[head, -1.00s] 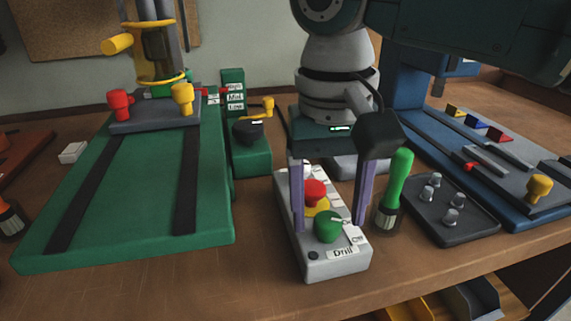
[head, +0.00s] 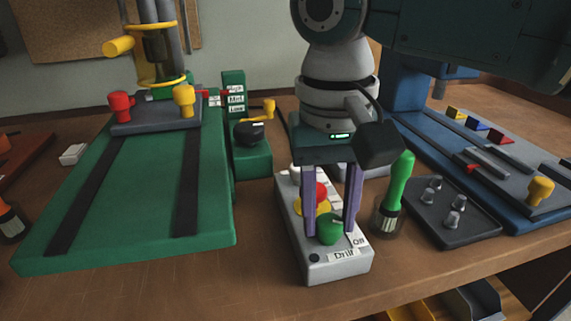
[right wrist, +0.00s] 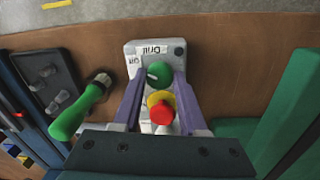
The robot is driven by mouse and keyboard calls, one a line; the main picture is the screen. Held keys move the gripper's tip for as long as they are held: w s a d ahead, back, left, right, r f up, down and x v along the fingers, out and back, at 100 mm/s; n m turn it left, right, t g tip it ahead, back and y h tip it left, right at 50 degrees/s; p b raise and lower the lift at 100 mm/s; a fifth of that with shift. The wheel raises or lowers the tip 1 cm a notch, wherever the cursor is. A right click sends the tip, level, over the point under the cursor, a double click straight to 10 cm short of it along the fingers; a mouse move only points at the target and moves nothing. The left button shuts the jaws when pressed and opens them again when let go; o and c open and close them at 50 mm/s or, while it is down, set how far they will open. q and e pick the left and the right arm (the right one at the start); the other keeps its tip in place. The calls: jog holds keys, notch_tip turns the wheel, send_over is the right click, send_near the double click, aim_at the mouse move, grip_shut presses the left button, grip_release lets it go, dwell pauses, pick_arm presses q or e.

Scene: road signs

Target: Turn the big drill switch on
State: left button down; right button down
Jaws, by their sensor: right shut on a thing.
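The light grey drill switch box (head: 322,268) stands on the bench, with a "Drill" label at its front end and an "Off" label beside the green knob (head: 329,232). A red button (head: 321,192) on a yellow base sits behind the knob. My right gripper (head: 331,226) points down over the box, its two purple fingers shut on the sides of the green knob. In the right wrist view the knob (right wrist: 159,73) lies between the fingertips, with a pale mark on its top, and the red button (right wrist: 162,113) is nearer the palm. My left gripper is not in view.
A green-handled brush (head: 399,185) stands in a holder close right of the box. A dark tray (head: 460,225) with several metal pieces is farther right. The large green drill base (head: 215,225) fills the left. Bare bench lies in front of the box.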

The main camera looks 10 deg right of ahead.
jog(key=n+p, duration=0.2)
jog(key=p, duration=0.1)
jog(key=shift+r, duration=0.25)
jog(key=n+p, duration=0.2)
jog(key=n, duration=0.1)
jog(key=n+p, duration=0.2)
jog(key=n, duration=0.1)
jog(key=shift+f+n, duration=0.15)
jog(key=shift+n, duration=0.15)
jog(key=shift+n+p, duration=0.5)
jog(key=shift+n, duration=1.1)
jog(key=shift+f, duration=0.1)
jog(key=shift+c, duration=2.2)
grip_release()
